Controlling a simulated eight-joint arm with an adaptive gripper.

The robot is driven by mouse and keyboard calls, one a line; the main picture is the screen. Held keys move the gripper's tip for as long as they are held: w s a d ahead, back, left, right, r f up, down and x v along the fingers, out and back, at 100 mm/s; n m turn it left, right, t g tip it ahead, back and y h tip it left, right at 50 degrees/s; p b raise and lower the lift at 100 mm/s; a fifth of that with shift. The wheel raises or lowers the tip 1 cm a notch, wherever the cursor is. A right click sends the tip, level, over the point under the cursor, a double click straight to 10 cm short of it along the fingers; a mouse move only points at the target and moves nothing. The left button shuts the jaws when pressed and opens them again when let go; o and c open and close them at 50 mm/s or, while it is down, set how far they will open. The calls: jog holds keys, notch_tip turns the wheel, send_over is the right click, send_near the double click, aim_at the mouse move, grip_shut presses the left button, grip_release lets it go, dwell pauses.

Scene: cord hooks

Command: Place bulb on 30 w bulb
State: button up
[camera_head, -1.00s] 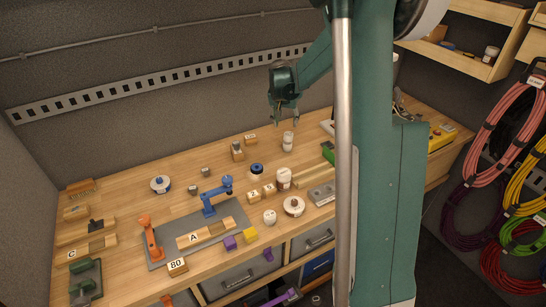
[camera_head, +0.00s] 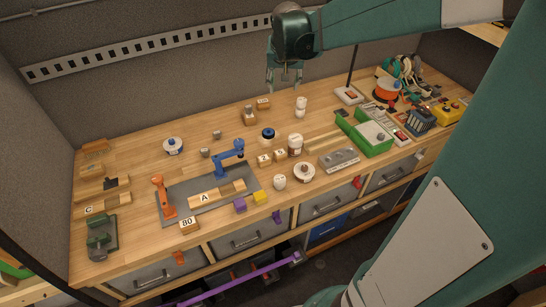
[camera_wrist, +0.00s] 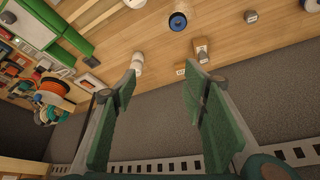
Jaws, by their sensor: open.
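My gripper (camera_head: 285,88) is open and empty, held above the back of the workbench (camera_head: 130,225). Its two green fingers also show spread apart in the wrist view (camera_wrist: 160,78). No bulb is between them. A white bulb-like piece (camera_head: 301,107) stands upright near the back, to the right of the gripper; it also shows in the wrist view (camera_wrist: 137,62). A wooden block with a small grey piece on it (camera_head: 249,116) stands to the left. A small labelled block (camera_head: 263,103) is beside it. I cannot read its label, so I cannot tell which spot is marked 30 W.
A blue-topped jar (camera_head: 268,135), a brown-and-white jar (camera_head: 295,145) and a white round piece (camera_head: 279,182) stand mid-bench. A green tray (camera_head: 362,135) is at the right. A blue clamp-like arm (camera_head: 228,155) stands on a grey mat. A perforated rail (camera_head: 150,50) runs along the back wall.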

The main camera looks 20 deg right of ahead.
jog(key=s+a+n+t, duration=0.1)
jog(key=s+a+n, duration=0.1)
jog(key=s+a, duration=0.4)
jog(key=s+a+n+y, duration=0.1)
jog(key=s+a, duration=0.5)
jog(key=s, duration=0.8)
jog(key=s+a+n+t+y, duration=0.1)
jog(key=s+a+n, duration=0.1)
jog(key=s+a, duration=0.4)
jog(key=s, duration=0.4)
jog(key=shift+a+n+t, duration=0.25)
jog(key=shift+n+t, duration=0.05)
jog(key=shift+n, duration=0.1)
